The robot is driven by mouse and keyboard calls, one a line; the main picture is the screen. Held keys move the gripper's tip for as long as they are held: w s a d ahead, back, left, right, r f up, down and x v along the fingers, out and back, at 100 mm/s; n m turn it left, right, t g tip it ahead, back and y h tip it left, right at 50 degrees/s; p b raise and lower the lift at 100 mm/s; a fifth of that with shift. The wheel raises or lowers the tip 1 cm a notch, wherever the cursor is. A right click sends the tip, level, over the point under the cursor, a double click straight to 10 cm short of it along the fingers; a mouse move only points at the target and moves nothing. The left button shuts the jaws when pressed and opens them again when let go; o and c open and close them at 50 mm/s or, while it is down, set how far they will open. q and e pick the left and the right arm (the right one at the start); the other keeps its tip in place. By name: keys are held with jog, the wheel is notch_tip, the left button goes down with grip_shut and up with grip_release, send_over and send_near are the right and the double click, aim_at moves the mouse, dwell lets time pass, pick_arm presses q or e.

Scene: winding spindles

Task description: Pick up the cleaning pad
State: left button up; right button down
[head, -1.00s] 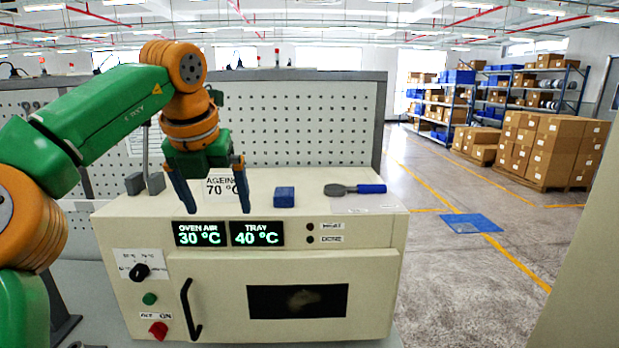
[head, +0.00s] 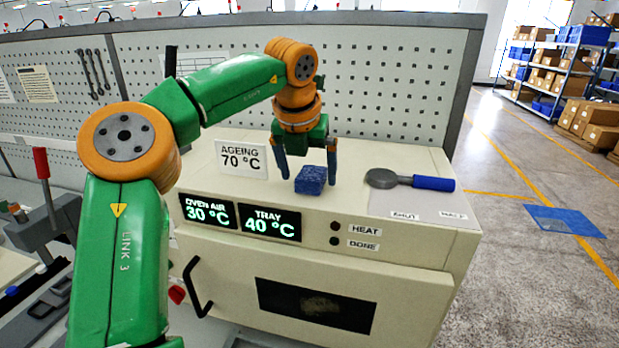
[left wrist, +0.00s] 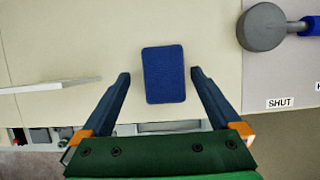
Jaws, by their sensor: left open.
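The cleaning pad (head: 311,180) is a small blue block on top of the cream oven (head: 365,300). It also shows in the left wrist view (left wrist: 164,75), lying flat on the oven top. My left gripper (head: 309,178) is open and points down over the pad. In the left wrist view the fingertips of my left gripper (left wrist: 160,75) are apart, with the pad between and slightly beyond them. The fingers do not appear to touch the pad. My right gripper is not in view.
A grey-headed tool with a blue handle (head: 433,183) lies right of the pad, on a grey plate marked SHUT. An AGEING 70 °C sign (head: 241,159) stands to the left. A perforated panel (head: 400,80) rises behind the oven.

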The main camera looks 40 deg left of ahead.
pick_arm(q)
jog(key=shift+w+f, duration=0.15)
jog(key=shift+w, duration=0.5)
jog(key=shift+c, duration=0.2)
jog(key=shift+d, duration=0.15)
jog(key=c, duration=0.4)
jog(key=shift+s+r, duration=0.25)
jog(key=shift+s, duration=0.3)
jog(key=c, duration=1)
jog(key=shift+w+f, duration=0.1)
jog(key=shift+w, duration=0.05)
jog(key=shift+w, duration=0.1)
